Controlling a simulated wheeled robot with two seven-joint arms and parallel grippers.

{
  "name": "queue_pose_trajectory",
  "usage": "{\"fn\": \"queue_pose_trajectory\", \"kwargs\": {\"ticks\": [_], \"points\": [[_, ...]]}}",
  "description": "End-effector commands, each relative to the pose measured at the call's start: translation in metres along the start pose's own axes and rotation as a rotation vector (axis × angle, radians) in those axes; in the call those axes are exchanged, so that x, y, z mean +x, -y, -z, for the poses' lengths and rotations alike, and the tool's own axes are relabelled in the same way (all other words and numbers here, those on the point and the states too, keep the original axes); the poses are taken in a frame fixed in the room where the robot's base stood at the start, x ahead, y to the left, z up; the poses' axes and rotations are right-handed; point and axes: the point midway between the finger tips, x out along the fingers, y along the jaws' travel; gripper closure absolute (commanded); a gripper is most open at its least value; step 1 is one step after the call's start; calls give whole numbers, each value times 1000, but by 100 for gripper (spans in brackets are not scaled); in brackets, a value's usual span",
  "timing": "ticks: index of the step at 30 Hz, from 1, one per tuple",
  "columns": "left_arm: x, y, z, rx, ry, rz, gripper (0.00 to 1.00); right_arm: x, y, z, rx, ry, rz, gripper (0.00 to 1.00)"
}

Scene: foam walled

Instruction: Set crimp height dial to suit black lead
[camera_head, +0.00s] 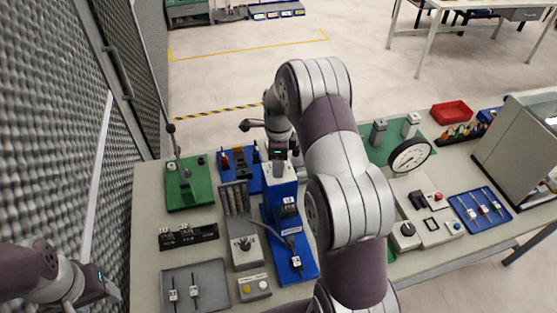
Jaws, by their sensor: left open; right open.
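A blue press (281,190) stands in the middle of the bench, with a lead with a white tag (296,262) on its base; its colour is too small to tell. To its left is a grey panel with a round dark knob (244,243); I cannot read its setting. Another dark knob (407,229) is on a pale box right of my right arm. Two leads (184,293) lie in a grey tray (213,273). My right gripper (279,161) is open, at the top of the press, its fingers mostly hidden. My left gripper (111,291) is open and empty, left of the tray.
A green fixture (190,184), a black block (188,237) and a button box (255,287) stand on the left of the bench. A round gauge (410,156), blue tray (494,224), red bin (452,112) and pale cabinet (513,145) are at right. A grey foam wall (50,130) borders the left.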

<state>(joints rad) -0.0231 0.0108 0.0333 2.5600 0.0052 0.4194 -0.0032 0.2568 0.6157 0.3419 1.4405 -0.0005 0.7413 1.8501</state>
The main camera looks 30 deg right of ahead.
Motion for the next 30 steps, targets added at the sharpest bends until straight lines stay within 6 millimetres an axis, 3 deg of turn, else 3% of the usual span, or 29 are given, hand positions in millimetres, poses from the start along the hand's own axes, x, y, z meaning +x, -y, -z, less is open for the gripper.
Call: {"fn": "queue_pose_trajectory", "kwargs": {"ticks": [5,9,13,16,21,30], "points": [[9,0,-1,0,0,0,46,-10,1,0,0,1,3,39],[26,0,-3,0,0,0,46,-43,1,0,0,2,7,39],[1,0,0,0,1,0,46,-94,0,0,0,1,2,39],[-22,0,3,0,-1,0,46,-117,0,0,0,0,-1,39],[-32,0,4,0,-1,0,46,-129,0,0,0,0,0,39],[-30,0,4,0,0,0,46,-127,0,0,0,0,0,39]]}}
